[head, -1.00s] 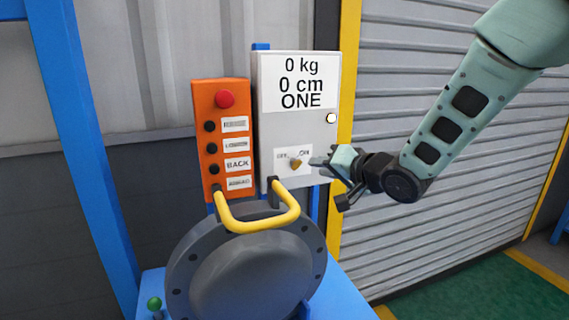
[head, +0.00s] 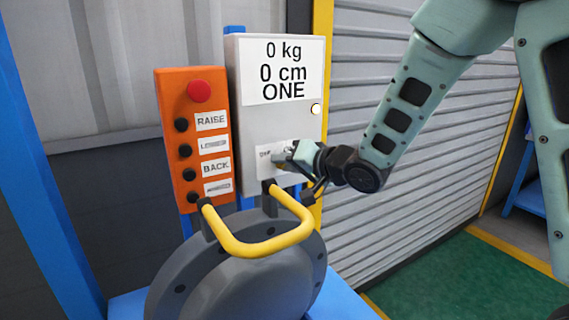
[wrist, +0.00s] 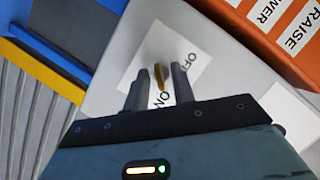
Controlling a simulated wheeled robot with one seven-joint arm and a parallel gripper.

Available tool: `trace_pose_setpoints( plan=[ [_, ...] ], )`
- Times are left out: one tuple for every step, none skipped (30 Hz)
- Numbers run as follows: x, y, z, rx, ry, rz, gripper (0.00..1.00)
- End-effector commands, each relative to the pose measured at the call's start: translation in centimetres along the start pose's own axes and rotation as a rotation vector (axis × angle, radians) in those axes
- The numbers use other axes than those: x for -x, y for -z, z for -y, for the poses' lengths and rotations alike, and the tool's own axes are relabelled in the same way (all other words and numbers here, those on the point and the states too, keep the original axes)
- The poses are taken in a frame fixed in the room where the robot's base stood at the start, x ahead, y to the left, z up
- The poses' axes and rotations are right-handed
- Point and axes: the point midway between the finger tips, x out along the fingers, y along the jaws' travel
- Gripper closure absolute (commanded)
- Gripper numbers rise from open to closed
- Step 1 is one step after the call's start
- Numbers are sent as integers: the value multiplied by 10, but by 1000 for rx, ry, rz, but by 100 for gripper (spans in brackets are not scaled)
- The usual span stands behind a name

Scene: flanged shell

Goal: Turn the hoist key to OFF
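The hoist key is a small brass-yellow key (wrist: 158,78) on a white label plate (wrist: 185,62) with the words OFF and ON, on the front of the grey control box (head: 234,115). My gripper (wrist: 159,76) is open, with one finger on each side of the key and a small gap visible beside it in the wrist view. In the head view my gripper (head: 283,158) is at the label plate and covers the ON side and most of the key. The key's exact pointing is hard to tell.
An orange pendant (head: 176,100) with a red button (head: 199,91) and several black buttons stands left of the box. A yellow handle (head: 250,248) on a dark grey flanged disc (head: 235,290) sticks out just below my gripper. The display (head: 284,71) reads 0 kg, 0 cm, ONE.

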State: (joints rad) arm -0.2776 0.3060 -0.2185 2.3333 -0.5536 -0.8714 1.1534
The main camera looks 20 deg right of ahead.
Motion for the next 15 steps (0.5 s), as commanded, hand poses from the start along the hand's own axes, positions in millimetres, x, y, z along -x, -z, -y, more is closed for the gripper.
trace_pose_setpoints(
  plan=[
    [0,0,0,0,0,0,89],
    [0,0,0,0,0,0,98],
    [0,0,0,0,0,0,100],
    [0,0,0,0,0,0,100],
    [0,0,0,0,0,0,100],
    [0,0,0,0,0,0,100],
    [0,0,0,0,0,0,100],
    [0,0,0,0,0,0,100],
    [0,0,0,0,0,0,100],
    [0,0,0,0,0,0,100],
    [0,0,0,1,0,0,100],
    [0,0,0,2,0,0,100],
    [-1,0,0,4,-1,-1,100],
    [-1,0,0,7,-2,-1,100],
    [-1,0,0,12,-4,-1,100]
  ],
)
